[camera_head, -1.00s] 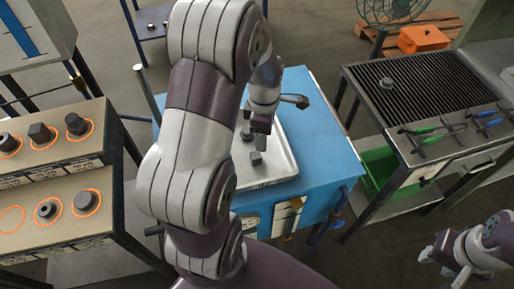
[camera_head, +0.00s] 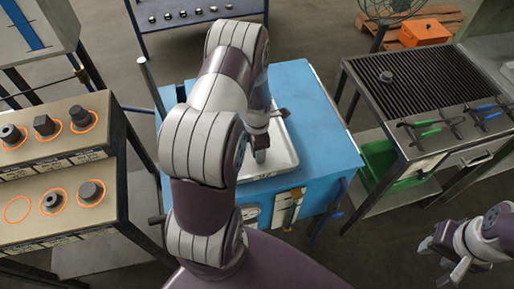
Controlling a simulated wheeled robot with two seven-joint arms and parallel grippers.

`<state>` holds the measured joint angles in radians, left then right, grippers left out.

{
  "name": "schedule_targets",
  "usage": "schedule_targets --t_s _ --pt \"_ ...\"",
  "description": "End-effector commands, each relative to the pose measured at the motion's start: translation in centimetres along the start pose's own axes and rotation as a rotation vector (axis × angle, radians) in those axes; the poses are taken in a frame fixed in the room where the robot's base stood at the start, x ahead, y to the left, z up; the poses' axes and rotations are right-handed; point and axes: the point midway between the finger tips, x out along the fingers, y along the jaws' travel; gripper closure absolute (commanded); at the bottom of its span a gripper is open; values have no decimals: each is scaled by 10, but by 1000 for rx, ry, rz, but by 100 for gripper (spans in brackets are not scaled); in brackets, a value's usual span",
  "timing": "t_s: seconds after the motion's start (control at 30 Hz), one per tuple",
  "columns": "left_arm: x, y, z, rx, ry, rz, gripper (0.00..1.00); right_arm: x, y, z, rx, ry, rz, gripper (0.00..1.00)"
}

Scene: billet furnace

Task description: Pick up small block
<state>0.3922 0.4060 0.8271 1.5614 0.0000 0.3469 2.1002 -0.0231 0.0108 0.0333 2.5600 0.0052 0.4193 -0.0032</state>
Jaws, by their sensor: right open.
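A shallow metal tray (camera_head: 285,155) lies on the blue bench (camera_head: 325,130) in the middle. My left arm reaches over it. My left gripper (camera_head: 261,155) is low over the tray, and its fingers are mostly hidden by my own arm. The small dark blocks in the tray are not visible now, hidden behind the arm and gripper. I cannot tell whether the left gripper touches one. My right gripper (camera_head: 440,258) is open and empty at the lower right, over the floor and away from the bench.
A stepped rack (camera_head: 65,160) at the left holds several dark blocks in orange rings. A grill table (camera_head: 430,90) at the right carries a dark piece (camera_head: 386,77) and tongs (camera_head: 428,130). A blue shelf (camera_head: 200,20) stands at the back.

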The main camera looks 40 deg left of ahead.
Motion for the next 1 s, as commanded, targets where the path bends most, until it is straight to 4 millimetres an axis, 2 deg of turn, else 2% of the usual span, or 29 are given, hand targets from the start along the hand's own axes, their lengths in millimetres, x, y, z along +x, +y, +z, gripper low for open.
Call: schedule_targets --t_s 0.1,0.13,0.3,0.67,0.77,0.9,1.0 --pt "0 0 0 0 0 0 37 0 0 0 0 0 0 57" --pt "0 0 0 0 0 0 43 0 0 0 0 0 0 57" --pt "-1 0 0 0 0 0 99 0 0 0 0 0 0 57" --pt "-6 1 1 1 -1 2 100 1 0 0 0 0 0 57" --pt "-18 1 1 1 -2 4 100 3 0 0 0 0 0 57" --pt "-44 1 2 1 -3 6 100 6 0 1 0 0 0 57" --pt "-56 -18 18 8 -2 3 100 9 0 1 0 0 0 57"
